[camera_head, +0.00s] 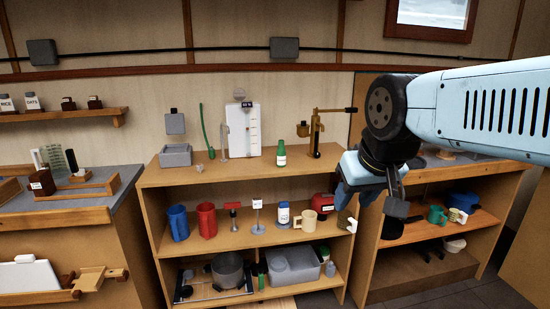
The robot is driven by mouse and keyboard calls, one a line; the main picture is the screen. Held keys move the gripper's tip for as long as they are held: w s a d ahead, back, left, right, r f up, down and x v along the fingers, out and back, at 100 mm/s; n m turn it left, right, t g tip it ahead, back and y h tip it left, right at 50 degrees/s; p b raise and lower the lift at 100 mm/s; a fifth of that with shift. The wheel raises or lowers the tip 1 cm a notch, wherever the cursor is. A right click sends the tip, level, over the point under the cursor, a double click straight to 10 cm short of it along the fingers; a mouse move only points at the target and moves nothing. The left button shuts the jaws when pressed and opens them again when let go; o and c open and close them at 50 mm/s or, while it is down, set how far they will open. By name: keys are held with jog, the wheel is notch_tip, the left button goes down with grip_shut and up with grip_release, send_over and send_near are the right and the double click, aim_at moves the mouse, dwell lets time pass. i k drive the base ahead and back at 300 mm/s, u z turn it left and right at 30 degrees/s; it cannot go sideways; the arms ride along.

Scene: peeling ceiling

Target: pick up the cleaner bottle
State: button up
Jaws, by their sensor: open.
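A small green bottle with a white label (281,153) stands upright on the top board of the middle shelf unit. It looks most like the cleaner bottle, but its label is too small to read. My gripper (367,203) hangs at the end of my light blue arm, to the right of and nearer than the bottle. It is open and apart from the bottle. My gripper and arm hide part of the right shelf unit and the middle unit's right end.
Below are a blue mug (178,223), a red mug (207,220) and a white jar with a blue band (284,213). The top board around the bottle is mostly clear.

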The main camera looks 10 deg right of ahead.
aim_at(281, 153)
jog(key=z, duration=0.1)
jog(key=i, duration=1)
jog(key=u, duration=0.1)
